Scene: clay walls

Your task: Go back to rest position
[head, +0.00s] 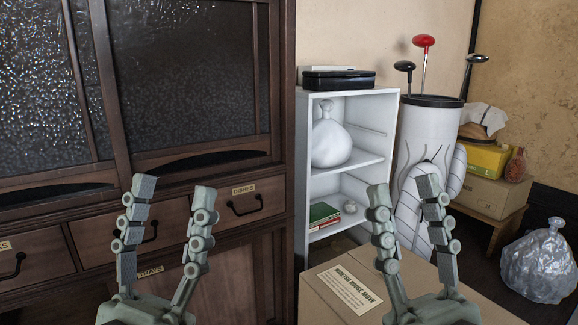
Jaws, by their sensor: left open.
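My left gripper (173,192) stands upright at the lower left of the head view, in front of the dark wooden cabinet. Its two fingers are spread apart with nothing between them. My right gripper (404,192) stands upright right of centre, in front of a cardboard box and a white golf bag. Its fingers are also apart, and no held object shows between them. The lower arm parts are cut off by the bottom edge of the view.
The wooden cabinet (95,205) with labelled drawers fills the left. A cardboard box (318,296) is low in front. Behind stand a white shelf (303,150) and the golf bag (418,130).

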